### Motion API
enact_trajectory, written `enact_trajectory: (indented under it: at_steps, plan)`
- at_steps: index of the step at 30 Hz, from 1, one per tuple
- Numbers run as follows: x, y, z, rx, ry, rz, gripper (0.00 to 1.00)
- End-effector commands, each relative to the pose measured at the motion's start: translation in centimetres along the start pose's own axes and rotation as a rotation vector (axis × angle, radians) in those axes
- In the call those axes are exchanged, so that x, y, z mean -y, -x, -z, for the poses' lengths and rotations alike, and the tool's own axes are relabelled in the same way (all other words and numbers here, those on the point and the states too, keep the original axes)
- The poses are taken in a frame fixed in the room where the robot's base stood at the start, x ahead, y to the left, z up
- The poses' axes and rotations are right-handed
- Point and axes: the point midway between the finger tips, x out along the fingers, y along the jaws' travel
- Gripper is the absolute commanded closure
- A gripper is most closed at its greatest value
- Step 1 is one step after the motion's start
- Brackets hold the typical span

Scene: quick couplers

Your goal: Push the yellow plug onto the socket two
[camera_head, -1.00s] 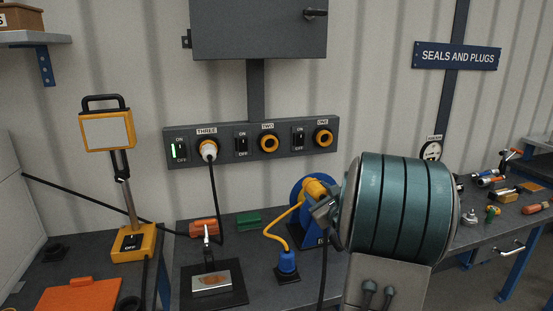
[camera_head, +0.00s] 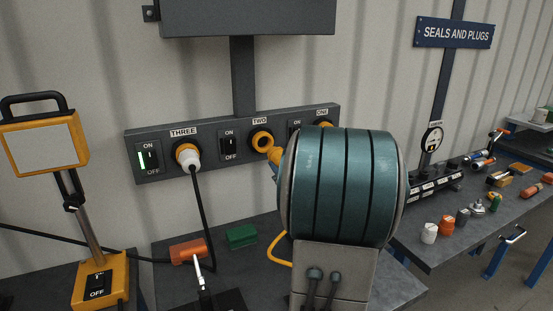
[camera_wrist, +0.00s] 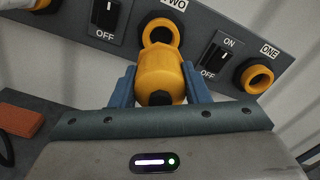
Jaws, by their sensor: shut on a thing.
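The yellow plug (camera_wrist: 161,75) is held between the two blue fingers of my gripper (camera_wrist: 160,85) in the wrist view. Its front end points at socket two (camera_wrist: 160,32), an orange ring under the TWO label. In the wrist view the plug overlaps the lower part of the ring, and the dark opening shows above it. In the head view the plug (camera_head: 274,152) is just right of and below socket two (camera_head: 261,139). Whether they touch, I cannot tell. My arm hides most of the gripper there.
Socket three (camera_head: 187,156) holds a white plug with a black cable; its switch shows green. Socket one (camera_wrist: 257,77) is empty on the right. A switch (camera_wrist: 107,17) sits left of socket two. A work lamp (camera_head: 45,145), an orange block (camera_head: 188,250) and a green block (camera_head: 241,236) stand nearby.

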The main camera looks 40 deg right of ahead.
Motion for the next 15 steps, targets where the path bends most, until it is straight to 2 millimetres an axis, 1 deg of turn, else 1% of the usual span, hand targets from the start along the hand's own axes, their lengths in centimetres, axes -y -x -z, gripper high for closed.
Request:
enact_trajectory:
  at_steps: [13, 15]
  plan:
    - [-0.13, 0.3, 0.0, 0.006, 0.003, 0.002, 0.74]
    - [-0.1, -0.49, -0.08, 0.004, 0.001, -0.001, 0.74]
